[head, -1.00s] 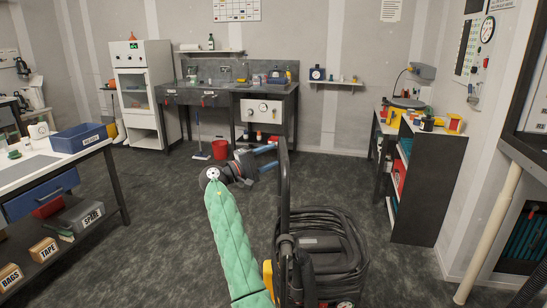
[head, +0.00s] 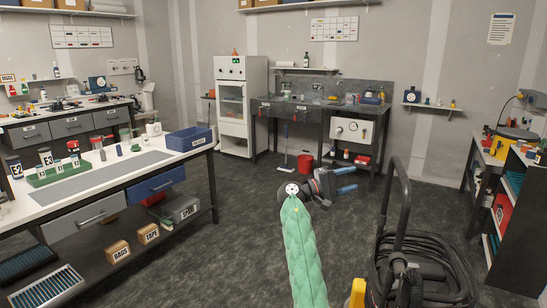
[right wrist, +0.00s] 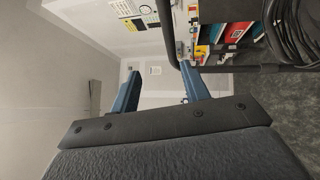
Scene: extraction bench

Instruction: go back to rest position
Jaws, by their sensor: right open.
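My right gripper (head: 347,179) is at the end of my green-sleeved arm, in the middle of the head view. Its two blue fingers stand apart with nothing between them, above the open floor. In the right wrist view the blue fingers of my right gripper (right wrist: 160,88) are also spread and empty, with wall behind them. My left gripper does not show in either view.
A white-topped bench (head: 50,205) with a blue bin (head: 189,139) stands at left. A machine with a black handle and coiled hose (head: 440,255) stands close at right. A red bucket (head: 304,162) is by the far sink bench. The middle floor is clear.

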